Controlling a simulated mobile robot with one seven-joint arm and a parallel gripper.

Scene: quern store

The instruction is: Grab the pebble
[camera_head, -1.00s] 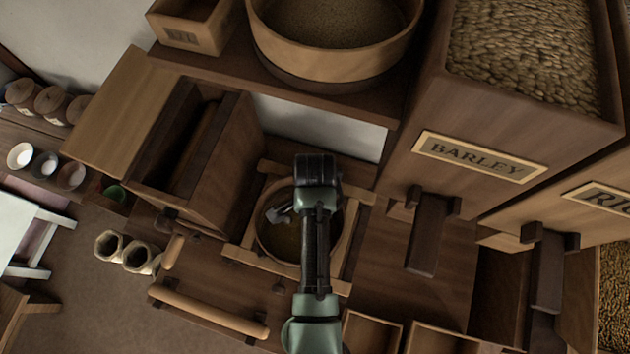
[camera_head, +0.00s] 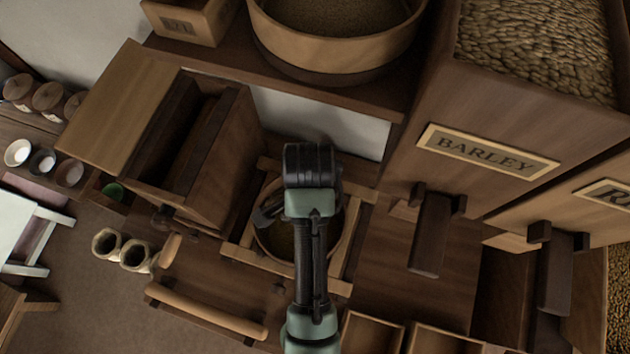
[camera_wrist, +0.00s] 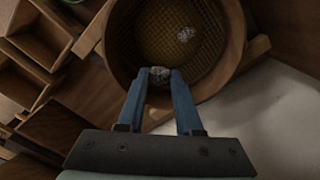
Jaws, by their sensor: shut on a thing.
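A grey speckled pebble (camera_wrist: 160,74) is between the tips of my gripper's blue fingers (camera_wrist: 160,80) in the wrist view. The fingers are shut on it, over the near rim side of a round wooden sieve (camera_wrist: 118,55). A second pale speckled lump (camera_wrist: 186,34) lies on the sieve's mesh, apart from my fingers. In the head view the sieve (camera_head: 343,243) sits in a wooden frame, and my gripper (camera_head: 264,213) is over it, with my arm covering much of it. The held pebble cannot be made out there.
A wooden hopper box (camera_head: 215,165) stands left of the sieve. A large bin marked BARLEY (camera_head: 500,180) is on the right. A shelf above carries a big round tub (camera_head: 335,55). Open wooden trays (camera_head: 372,330) lie in front, and a rounded wooden bar (camera_head: 205,310) runs front left.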

